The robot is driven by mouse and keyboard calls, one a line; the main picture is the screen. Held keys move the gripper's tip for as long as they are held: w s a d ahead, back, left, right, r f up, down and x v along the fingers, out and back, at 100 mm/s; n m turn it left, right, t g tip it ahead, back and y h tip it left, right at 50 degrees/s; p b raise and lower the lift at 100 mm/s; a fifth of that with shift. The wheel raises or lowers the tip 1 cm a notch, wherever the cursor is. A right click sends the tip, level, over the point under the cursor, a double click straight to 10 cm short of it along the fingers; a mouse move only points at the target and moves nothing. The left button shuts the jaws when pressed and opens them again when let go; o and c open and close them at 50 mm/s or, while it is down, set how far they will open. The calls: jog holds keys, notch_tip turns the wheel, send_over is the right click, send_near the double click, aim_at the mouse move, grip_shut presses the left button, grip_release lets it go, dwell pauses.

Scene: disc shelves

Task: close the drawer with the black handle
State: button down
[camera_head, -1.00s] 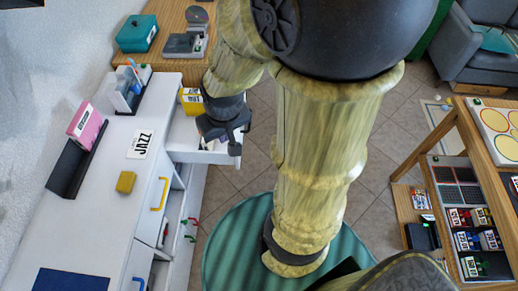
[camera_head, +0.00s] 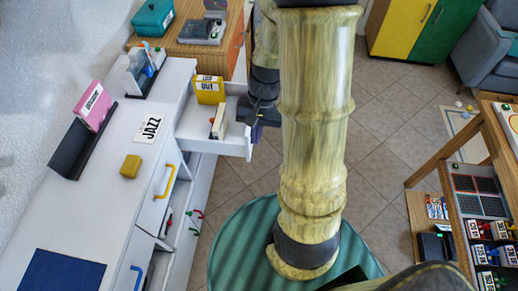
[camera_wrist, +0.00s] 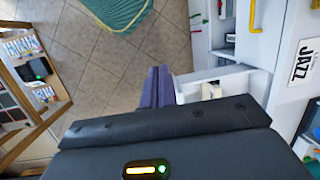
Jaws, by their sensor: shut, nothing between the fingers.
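A white drawer (camera_head: 236,146) stands pulled out from the white cabinet below its top, in the head view. It holds a yellow box (camera_head: 209,90) and a cream box (camera_head: 219,122). Its black handle cannot be made out; the front face is turned away and my gripper is close to it. My gripper (camera_head: 256,115) is shut and empty, just outside the drawer's front panel. In the wrist view its purple fingers (camera_wrist: 159,88) are together beside the drawer's white front (camera_wrist: 186,84); I cannot tell whether they touch it.
The white cabinet top carries a yellow block (camera_head: 131,166), a JAZZ card (camera_head: 150,128) and a pink box in a black stand (camera_head: 72,150). Yellow (camera_head: 165,187) and blue handles are below. A wooden shelf (camera_head: 462,150) stands at right. Tiled floor beyond the drawer is free.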

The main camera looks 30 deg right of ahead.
jog(key=w+d+f+m+t+y+b, duration=0.2)
jog(key=d+f+m+t+y+b, duration=0.3)
jog(key=d+f+m, duration=0.4)
jog(key=w+d+f+m+t+y+b, duration=0.3)
jog(key=d+f+m+t+y+b, duration=0.3)
jog(key=f, duration=1.2)
jog(key=d+m+y+b, duration=0.1)
jog(key=d+m+b, duration=0.2)
jog(key=d, duration=0.1)
jog(key=shift+m+y, duration=0.3)
jog(key=x, duration=1.4)
jog(key=shift+r, duration=0.15)
jog(key=shift+w, duration=0.25)
